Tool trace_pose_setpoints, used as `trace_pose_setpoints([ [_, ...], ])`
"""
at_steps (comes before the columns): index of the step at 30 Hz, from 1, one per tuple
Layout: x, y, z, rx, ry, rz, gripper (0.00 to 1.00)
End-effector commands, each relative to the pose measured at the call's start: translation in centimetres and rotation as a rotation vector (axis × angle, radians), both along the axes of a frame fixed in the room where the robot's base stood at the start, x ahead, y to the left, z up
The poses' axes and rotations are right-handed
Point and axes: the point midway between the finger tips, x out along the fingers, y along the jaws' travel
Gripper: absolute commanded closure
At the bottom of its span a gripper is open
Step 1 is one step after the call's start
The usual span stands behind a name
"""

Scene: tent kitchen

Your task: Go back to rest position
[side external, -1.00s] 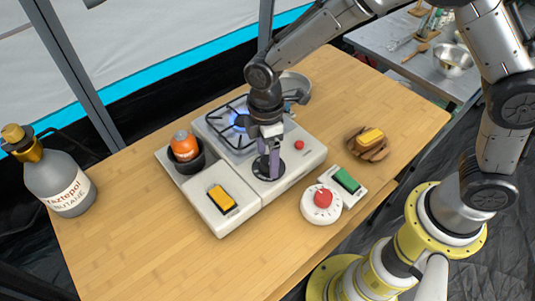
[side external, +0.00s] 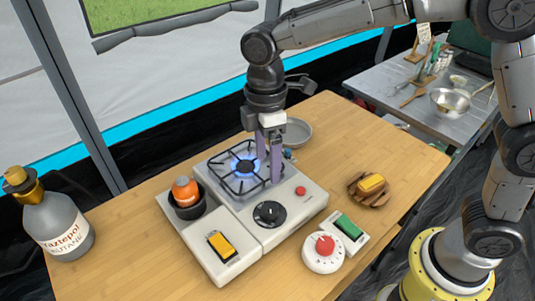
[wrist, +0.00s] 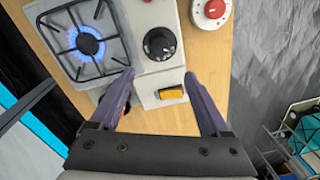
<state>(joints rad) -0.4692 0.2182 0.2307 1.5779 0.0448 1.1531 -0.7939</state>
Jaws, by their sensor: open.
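My gripper (side external: 269,158) is open and empty above the white stove (side external: 315,199), with its purple fingers pointing down. In the wrist view its two fingers (wrist: 159,75) are spread apart with nothing between them. The stove's burner (side external: 245,166) has a blue flame, which also shows in the wrist view (wrist: 88,44). The black stove knob (side external: 269,214) is below the fingers in the side view and apart from them. In the wrist view the knob (wrist: 159,44) lies ahead of the fingertips.
A yellow switch (side external: 221,246), a red-knobbed white dial (side external: 324,252) and a green switch (side external: 348,227) sit near the front. An orange item stands in a black pot (side external: 187,207). A grey pan (side external: 296,132) is behind my gripper. A butane bottle (side external: 57,227) stands at left.

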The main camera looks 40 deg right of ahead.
Motion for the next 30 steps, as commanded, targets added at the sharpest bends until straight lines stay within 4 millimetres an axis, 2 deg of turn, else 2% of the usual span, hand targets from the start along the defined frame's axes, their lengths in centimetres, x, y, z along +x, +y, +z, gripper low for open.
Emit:
trace_pose_setpoints([
  [4, 0.0, 0.0, 0.7, 0.000, 0.000, 0.000, 0.20],
  [14, 0.2, -0.3, 0.7, 0.000, -0.001, -0.007, 0.20],
  [17, 0.7, -1.5, 2.6, 0.020, -0.043, -0.040, 0.20],
  [20, 0.2, -4.1, 5.7, 0.046, -0.104, -0.093, 0.20],
  [23, -1.7, -7.5, 8.7, 0.068, -0.176, -0.171, 0.20],
  [27, -5.6, -11.9, 11.3, 0.095, -0.270, -0.339, 0.20],
  [30, -8.9, -14.6, 12.1, 0.117, -0.334, -0.478, 0.20],
])
